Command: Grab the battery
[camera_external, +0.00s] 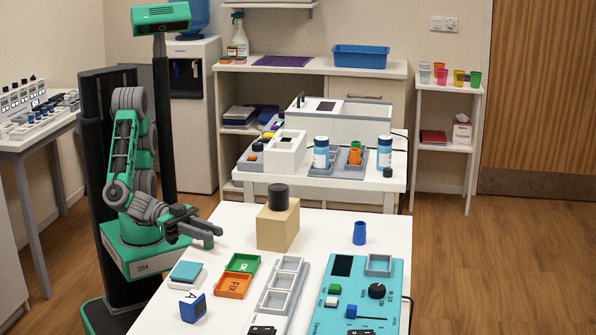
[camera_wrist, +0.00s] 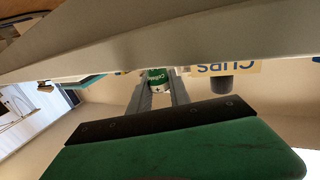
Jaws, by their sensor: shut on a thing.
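The battery (camera_wrist: 158,78) shows in the wrist view as a green and white thing with partly readable lettering, between the far ends of my two grey fingers. My gripper (camera_wrist: 160,88) is shut on it. In the external view my gripper (camera_external: 216,237) reaches out over the left part of the white table, to the left of the tan box. I cannot make out the battery in that view; most of it is hidden or too small to see.
A tan box (camera_external: 277,231) with a black cylinder (camera_external: 278,197) on top stands right of my gripper. Below are a green OK tray (camera_external: 243,263), an orange FIX tray (camera_external: 232,286), a grey compartment tray (camera_external: 272,300) and a teal panel (camera_external: 385,315). A blue cup (camera_external: 360,233) stands right.

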